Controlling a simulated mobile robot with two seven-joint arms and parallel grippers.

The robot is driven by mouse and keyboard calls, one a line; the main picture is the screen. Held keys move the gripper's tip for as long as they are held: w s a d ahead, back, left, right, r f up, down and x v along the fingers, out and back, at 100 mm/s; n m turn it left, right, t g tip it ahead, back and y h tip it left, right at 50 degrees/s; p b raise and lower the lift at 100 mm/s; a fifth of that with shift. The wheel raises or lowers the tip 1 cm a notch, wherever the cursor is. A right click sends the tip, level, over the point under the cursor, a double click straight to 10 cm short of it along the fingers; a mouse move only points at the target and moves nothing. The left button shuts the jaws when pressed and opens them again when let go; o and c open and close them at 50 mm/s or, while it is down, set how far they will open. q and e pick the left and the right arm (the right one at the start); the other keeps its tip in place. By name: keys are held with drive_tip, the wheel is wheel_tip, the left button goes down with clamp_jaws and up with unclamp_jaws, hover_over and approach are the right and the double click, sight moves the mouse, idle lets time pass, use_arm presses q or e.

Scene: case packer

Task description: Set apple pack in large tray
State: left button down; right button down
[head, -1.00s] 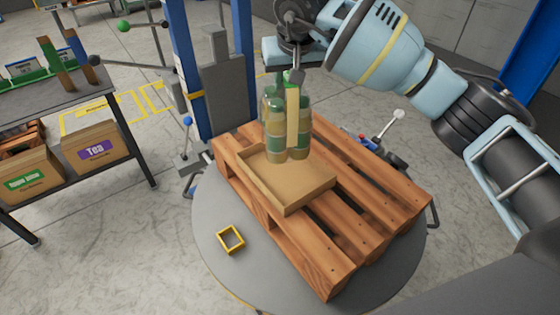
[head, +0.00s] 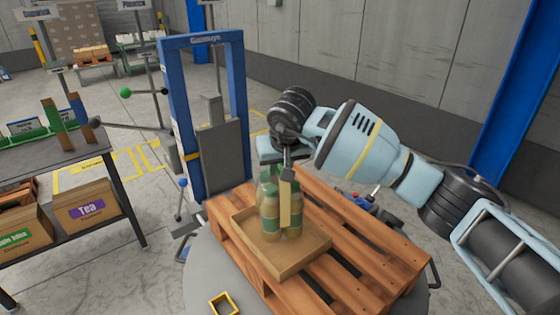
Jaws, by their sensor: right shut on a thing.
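The apple pack (head: 270,222), a cluster of green bottles with pale labels and a tan strip, hangs upright from my right gripper (head: 286,172). The gripper is shut on the top of the pack. The large tray (head: 287,266), a shallow tan cardboard tray, lies on the wooden pallet. The pack's lower end is within the tray's outline, near its middle. I cannot tell whether its base touches the tray floor. My left gripper is not in view.
The wooden pallet (head: 372,246) rests on a round grey turntable (head: 203,275). A small yellow square frame (head: 224,304) lies on the turntable. A blue frame (head: 207,40) stands behind the pallet. A table (head: 88,145) with boxes below is at left.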

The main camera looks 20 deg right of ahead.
drive_tip(key=shift+w+f, duration=0.1)
drive_tip(key=shift+f, duration=1.6)
drive_tip(key=c, duration=1.6)
unclamp_jaws()
drive_tip(key=shift+f, duration=0.25)
drive_tip(key=o, duration=0.4)
drive_tip(key=shift+o, duration=0.2)
drive_tip(key=v, duration=1.2)
drive_tip(key=shift+p, duration=0.3)
drive_tip(key=shift+r, duration=0.1)
